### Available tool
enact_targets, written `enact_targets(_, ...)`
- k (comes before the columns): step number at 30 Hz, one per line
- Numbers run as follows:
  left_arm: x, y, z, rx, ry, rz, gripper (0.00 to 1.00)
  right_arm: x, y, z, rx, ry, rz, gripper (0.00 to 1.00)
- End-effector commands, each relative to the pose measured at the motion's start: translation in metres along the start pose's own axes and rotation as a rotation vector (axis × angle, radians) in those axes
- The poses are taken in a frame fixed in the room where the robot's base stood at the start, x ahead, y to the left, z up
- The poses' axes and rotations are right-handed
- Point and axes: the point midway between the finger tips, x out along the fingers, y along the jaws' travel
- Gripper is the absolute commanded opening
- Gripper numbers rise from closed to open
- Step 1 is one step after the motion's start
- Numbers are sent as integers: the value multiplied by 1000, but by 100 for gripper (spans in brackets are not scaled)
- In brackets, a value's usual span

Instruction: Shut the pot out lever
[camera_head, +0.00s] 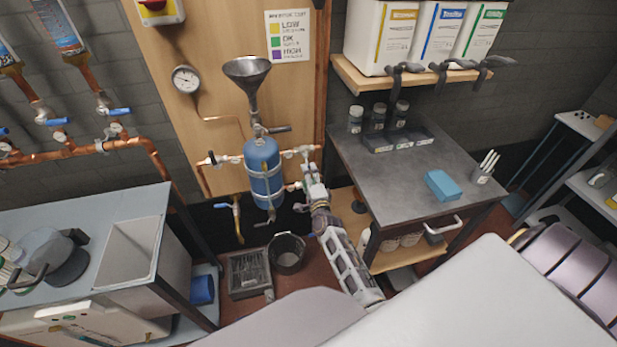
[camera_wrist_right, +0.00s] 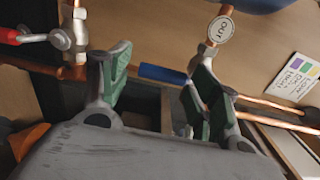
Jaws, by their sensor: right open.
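The blue pot (camera_head: 263,170) hangs on the wooden panel below a metal funnel (camera_head: 248,75). In the right wrist view a round OUT tag (camera_wrist_right: 221,30) sits on a copper pipe, and a lever with a blue handle (camera_wrist_right: 163,74) lies between the fingers, across the gap. I cannot tell whether either finger touches it. My right gripper (camera_head: 313,178), also in the right wrist view (camera_wrist_right: 155,90), is open with green pads, at the right side of the pot. It hides part of the piping in the head view. My left gripper is not in view.
A red-handled valve (camera_wrist_right: 35,37) is left of the fingers in the wrist view. A bucket (camera_head: 287,252) and a grated box (camera_head: 248,272) stand on the floor below the pot. A dark table (camera_head: 400,170) stands to the right, close to my right arm.

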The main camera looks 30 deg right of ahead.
Motion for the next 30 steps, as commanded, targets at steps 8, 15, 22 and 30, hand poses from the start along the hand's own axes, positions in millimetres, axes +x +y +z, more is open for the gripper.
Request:
enact_targets(8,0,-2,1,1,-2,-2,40,1,-11,-7,1,13,-22,71)
enact_targets(15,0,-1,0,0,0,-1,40,-14,-7,-7,0,12,-15,71)
enact_targets(22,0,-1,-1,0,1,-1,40,-37,-1,-4,-1,9,-5,71)
enact_targets(30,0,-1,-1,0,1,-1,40,-60,-1,-2,-1,5,-3,71)
